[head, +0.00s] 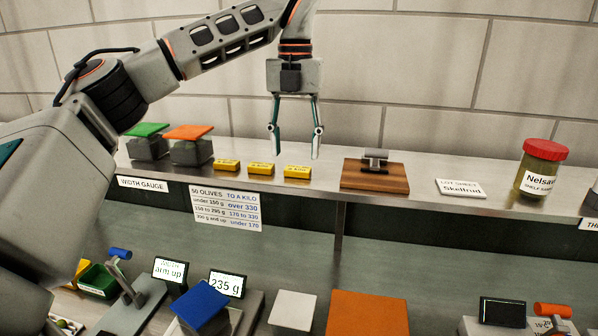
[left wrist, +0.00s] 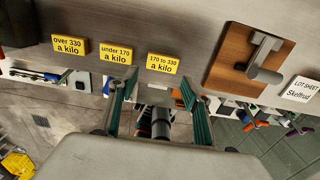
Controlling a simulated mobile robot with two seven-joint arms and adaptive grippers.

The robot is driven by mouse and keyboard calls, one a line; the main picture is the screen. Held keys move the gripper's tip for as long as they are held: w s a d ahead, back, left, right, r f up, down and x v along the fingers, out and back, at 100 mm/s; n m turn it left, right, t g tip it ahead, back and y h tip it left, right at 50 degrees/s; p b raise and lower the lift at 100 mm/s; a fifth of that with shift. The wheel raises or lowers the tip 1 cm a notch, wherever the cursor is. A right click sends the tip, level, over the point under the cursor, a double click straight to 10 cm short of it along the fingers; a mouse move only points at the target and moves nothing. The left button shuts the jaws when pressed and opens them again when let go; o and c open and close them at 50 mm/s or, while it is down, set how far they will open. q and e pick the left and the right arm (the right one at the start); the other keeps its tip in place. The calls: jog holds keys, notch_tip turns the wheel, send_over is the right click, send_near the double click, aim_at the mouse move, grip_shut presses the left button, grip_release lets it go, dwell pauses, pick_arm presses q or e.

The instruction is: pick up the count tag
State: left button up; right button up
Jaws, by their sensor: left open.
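Three yellow count tags lie in a row on the shelf. In the left wrist view they read "over 330 a kilo" (left wrist: 70,46), "under 170 a kilo" (left wrist: 115,53) and "170 to 330 a kilo" (left wrist: 163,63). In the head view the tags show at left (head: 226,166), middle (head: 261,169) and right (head: 297,172). My left gripper (head: 296,132) is open and empty, pointing down above the right tag and apart from it. Its two fingers also show in the left wrist view (left wrist: 158,86). My right gripper is not in view.
A wooden board with a metal fitting (head: 375,175) stands right of the tags. Green-topped (head: 148,142) and orange-topped (head: 189,146) blocks stand left. A red-lidded jar (head: 541,168) is at far right. A display (head: 227,284) below reads 235 g. The tiled wall is behind.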

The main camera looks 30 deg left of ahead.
aim_at(298, 169)
pick_arm(q)
jog(key=f, duration=0.3)
jog(key=w+f, duration=0.1)
jog(key=f, duration=0.1)
jog(key=shift+r, duration=0.1)
jog(key=c, duration=0.7)
jog(key=shift+r, duration=0.1)
notch_tip(298, 169, up, 20)
jog(key=shift+s+f, duration=0.15)
jog(key=shift+f, duration=0.05)
dwell(0.4)
